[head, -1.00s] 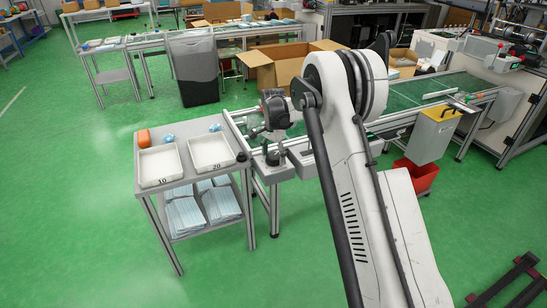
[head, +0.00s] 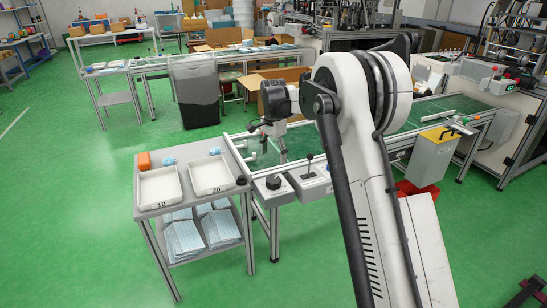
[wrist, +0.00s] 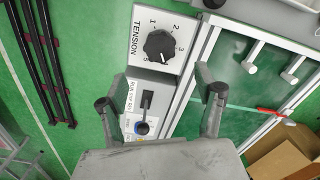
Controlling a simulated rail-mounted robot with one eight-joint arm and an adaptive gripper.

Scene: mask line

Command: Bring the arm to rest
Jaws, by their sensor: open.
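My gripper (head: 272,148) is open and empty, raised above the near end of the green conveyor (head: 335,142). In the wrist view its two fingers (wrist: 161,97) stand wide apart with nothing between them but the panels below. A white box with a black dial (wrist: 160,46) marked TENSION shows ahead of the fingers. A grey box with a black lever (wrist: 146,101) shows between them. In the head view the dial (head: 272,182) and the lever box (head: 312,180) sit at the conveyor's near end, apart from the gripper.
A cart on the left carries white trays marked 10 (head: 159,188) and 20 (head: 211,175), with blue mask stacks (head: 184,238) below. A grey bin (head: 195,92) and cardboard boxes (head: 268,84) stand behind the conveyor. Green floor is open at left.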

